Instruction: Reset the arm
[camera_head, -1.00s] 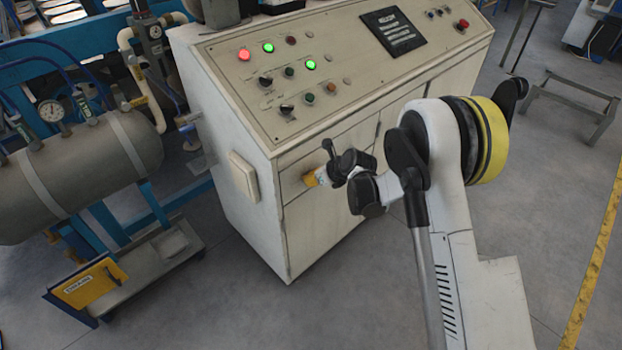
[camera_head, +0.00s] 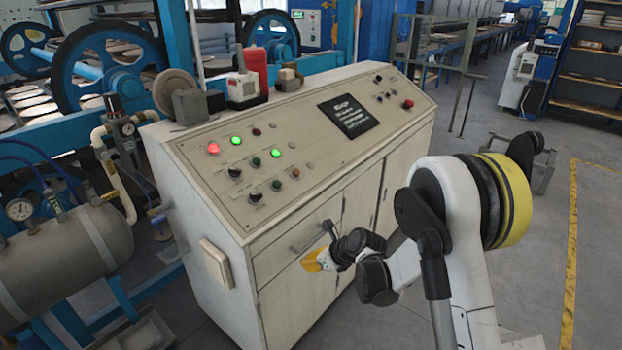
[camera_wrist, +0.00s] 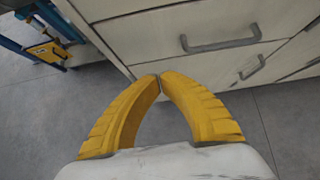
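My gripper (camera_head: 314,262) is in front of the drawer side of the cream control cabinet (camera_head: 290,235), at the end of my folded arm. In the wrist view its two yellow fingers (camera_wrist: 159,78) meet at the tips. Nothing shows between them, only grey floor. The cabinet's drawer (camera_wrist: 180,35) with a grey handle (camera_wrist: 222,44) is just beyond the fingertips. I cannot tell whether the fingertips touch the cabinet; the drawer looks closed.
A grey tank (camera_head: 70,255) with a gauge and pipes stands left of the cabinet. A wheel-like disc, a red canister (camera_head: 256,68) and small items rest on the cabinet top. Open floor with a yellow line (camera_head: 572,230) lies right. Shelves (camera_head: 590,60) stand at the back right.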

